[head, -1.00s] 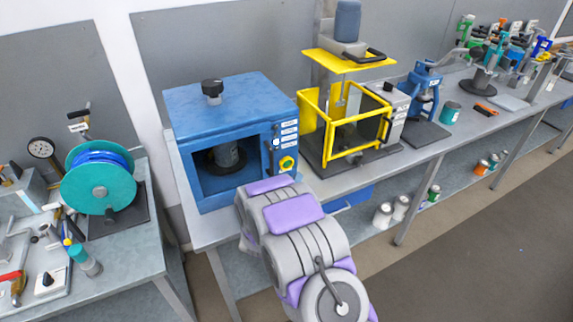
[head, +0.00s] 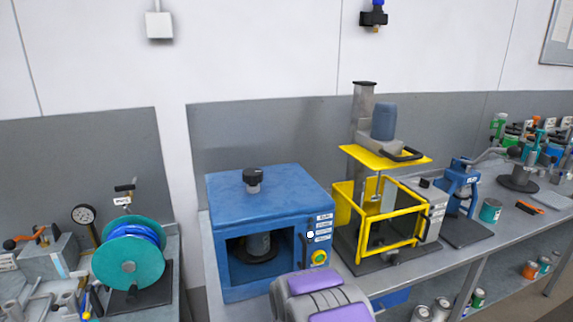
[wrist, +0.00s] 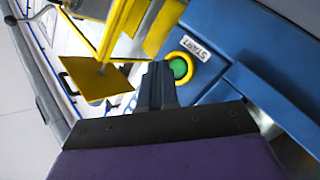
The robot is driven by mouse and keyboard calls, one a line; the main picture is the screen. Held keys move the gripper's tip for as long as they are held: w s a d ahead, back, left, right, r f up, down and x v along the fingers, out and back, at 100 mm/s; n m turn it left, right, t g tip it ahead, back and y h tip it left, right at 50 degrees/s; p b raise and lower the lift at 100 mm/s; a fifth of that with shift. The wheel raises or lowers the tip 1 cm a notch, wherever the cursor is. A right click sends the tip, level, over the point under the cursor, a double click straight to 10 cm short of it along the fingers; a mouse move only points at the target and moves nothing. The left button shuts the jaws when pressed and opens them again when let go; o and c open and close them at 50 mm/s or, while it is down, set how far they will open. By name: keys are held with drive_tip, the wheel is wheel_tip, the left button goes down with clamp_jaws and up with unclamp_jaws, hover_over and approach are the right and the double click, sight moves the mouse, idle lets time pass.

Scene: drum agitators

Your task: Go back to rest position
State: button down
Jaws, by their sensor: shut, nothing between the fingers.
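My gripper (wrist: 159,84) shows in the wrist view as two dark fingers side by side, shut and empty. Its tips are close to the green start button (wrist: 179,67) with a yellow ring on the blue machine's front; I cannot tell whether they touch it. In the head view my arm (head: 322,300) shows only as a grey and purple link at the bottom edge, in front of the blue box-shaped machine (head: 235,195). The gripper itself is hidden there. The button (head: 319,257) shows at the machine's lower right corner.
The yellow-framed agitator (head: 385,225) stands right of the blue machine, with a blue press (head: 462,190) beyond it. A teal reel (head: 128,262) stands on the left bench, across a gap. A grey panel and white wall close off the back.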

drive_tip(key=s+a+r+m+g+y, duration=0.1)
drive_tip(key=s+a+r+g+y, duration=0.25)
drive_tip(key=s, duration=0.45)
drive_tip(key=s+a+r+g+y, duration=0.3)
drive_tip(key=s+r+g+y, duration=0.15)
drive_tip(key=s, duration=0.35)
drive_tip(key=s+d+r+m+g, duration=0.1)
drive_tip(key=s+d+g, duration=0.1)
drive_tip(key=s, duration=1)
drive_tip(key=s+d+r+g, duration=0.2)
drive_tip(key=s+d+g, duration=0.1)
drive_tip(key=s, duration=0.9)
drive_tip(key=s+d+r+m+g+h, duration=0.1)
drive_tip(key=s+d+g, duration=0.2)
drive_tip(key=s, duration=0.9)
drive_tip(key=shift+d+r+m+g, duration=0.2)
drive_tip(key=shift+r+m+g, duration=0.15)
drive_tip(key=shift+g, duration=0.35)
